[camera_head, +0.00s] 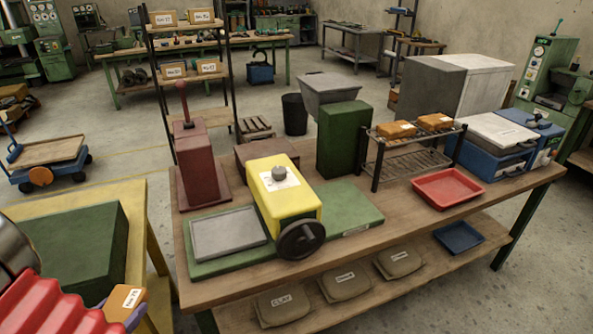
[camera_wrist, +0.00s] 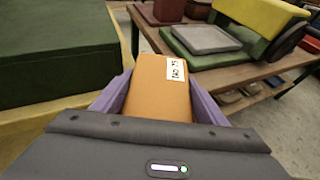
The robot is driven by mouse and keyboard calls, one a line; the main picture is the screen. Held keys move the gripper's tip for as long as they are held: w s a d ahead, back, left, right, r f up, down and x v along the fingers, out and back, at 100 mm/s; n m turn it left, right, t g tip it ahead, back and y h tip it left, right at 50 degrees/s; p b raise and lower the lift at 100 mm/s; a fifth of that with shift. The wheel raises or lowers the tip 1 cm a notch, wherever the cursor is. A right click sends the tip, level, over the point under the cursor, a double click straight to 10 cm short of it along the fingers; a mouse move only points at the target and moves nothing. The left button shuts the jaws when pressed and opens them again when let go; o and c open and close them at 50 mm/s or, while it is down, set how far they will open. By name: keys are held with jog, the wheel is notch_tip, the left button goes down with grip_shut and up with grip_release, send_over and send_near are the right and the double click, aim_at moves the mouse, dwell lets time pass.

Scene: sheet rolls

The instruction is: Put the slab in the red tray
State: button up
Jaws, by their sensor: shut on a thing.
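My gripper (camera_wrist: 160,80), with purple fingers, is shut on an orange block (camera_wrist: 150,100) with a white label. The block (camera_head: 124,302) also shows at the lower left in the head view, beside the yellow-edged table, partly hidden by my arm. A flat grey slab (camera_head: 228,233) lies on the green bed of the yellow rolling machine (camera_head: 283,190), left of its roller housing; it also shows in the wrist view (camera_wrist: 207,39). The red tray (camera_head: 447,188) lies empty on the right part of the wooden bench, far from my gripper.
A green block (camera_head: 75,250) stands on the yellow-edged table (camera_head: 140,215) at left. On the wooden bench (camera_head: 400,222) are a dark red press (camera_head: 200,165), a tall green block (camera_head: 342,140) and a wire rack (camera_head: 412,155) holding orange blocks. Blue cases stand behind the tray.

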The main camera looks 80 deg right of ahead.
jog(key=w+a+f+n+t+y, duration=0.1)
jog(key=w+a+f+n+t, duration=0.2)
jog(key=w+a+f, duration=0.3)
jog(key=w+a+f+n+t+y, duration=0.2)
jog(key=w+a+f+n+t, duration=0.1)
jog(key=a, duration=1.1)
jog(key=w+f+t, duration=0.1)
jog(key=w+f, duration=0.1)
jog(key=w, duration=0.1)
jog(key=shift+a+f+n+t, duration=0.3)
jog(key=shift+a+f+n, duration=0.05)
jog(key=shift+a+n, duration=0.05)
